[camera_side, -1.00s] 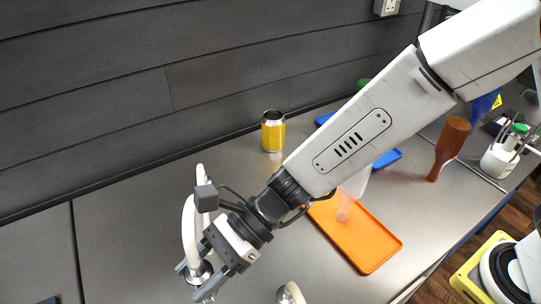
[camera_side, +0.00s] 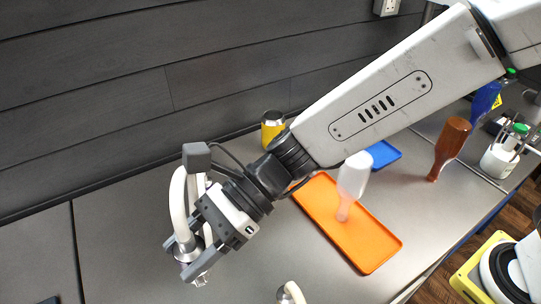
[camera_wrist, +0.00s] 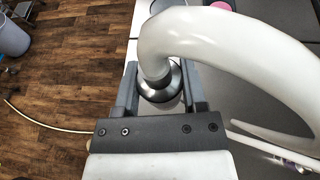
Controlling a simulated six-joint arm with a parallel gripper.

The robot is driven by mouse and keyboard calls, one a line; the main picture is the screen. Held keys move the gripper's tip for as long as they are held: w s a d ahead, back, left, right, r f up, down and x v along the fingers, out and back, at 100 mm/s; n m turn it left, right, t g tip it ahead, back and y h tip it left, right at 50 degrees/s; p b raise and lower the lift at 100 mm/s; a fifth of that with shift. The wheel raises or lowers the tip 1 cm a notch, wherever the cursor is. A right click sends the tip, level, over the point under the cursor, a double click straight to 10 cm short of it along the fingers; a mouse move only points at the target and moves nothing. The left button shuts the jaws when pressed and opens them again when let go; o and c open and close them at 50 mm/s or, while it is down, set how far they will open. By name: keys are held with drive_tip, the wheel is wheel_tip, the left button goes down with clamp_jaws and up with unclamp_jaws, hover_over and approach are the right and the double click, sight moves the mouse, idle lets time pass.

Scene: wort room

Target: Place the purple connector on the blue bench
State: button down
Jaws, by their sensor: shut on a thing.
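My gripper (camera_side: 185,256) is shut on the metal collar (camera_side: 187,247) of a curved white hose (camera_side: 178,208), at the lower left of the side view. In the wrist view the collar (camera_wrist: 159,84) sits between my two fingers, and the white hose (camera_wrist: 235,35) arches away to the right. Purple barely shows at the held end, so its colour there is hard to tell. A flat blue tray-like surface (camera_side: 384,154), perhaps the blue bench, lies behind the orange tray, well right of my gripper.
A yellow can (camera_side: 272,127) is near the wall. Another pale hose end (camera_side: 291,293) is at the front.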

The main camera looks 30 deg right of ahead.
sight(183, 237)
wheel_tip(183, 237, up, 5)
drive_tip(key=shift+r, duration=0.1)
drive_tip(key=w+d+m+t, duration=0.4)
drive_tip(key=w+d+t, duration=0.1)
drive_tip(key=w+d, duration=0.8)
drive_tip(key=w+d+m+t+h, duration=0.25)
drive_tip(key=w+d, duration=0.25)
drive_tip(key=d, duration=0.7)
drive_tip(key=w+d+m+t+h, duration=0.1)
drive_tip(key=w+d+m+t, duration=0.3)
drive_tip(key=d, duration=0.7)
drive_tip(key=s+d+m+t+h, duration=0.25)
drive_tip(key=d+m+h, duration=0.3)
drive_tip(key=d, duration=1.65)
drive_tip(key=s+d+m+t+h, duration=0.1)
drive_tip(key=s+d+m+h, duration=0.15)
drive_tip(key=s+d, duration=0.45)
drive_tip(key=s+d+m+h, duration=0.2)
drive_tip(key=s+d+h, duration=0.2)
drive_tip(key=d, duration=0.7)
wheel_tip(183, 237, down, 11)
drive_tip(key=shift+w, duration=0.2)
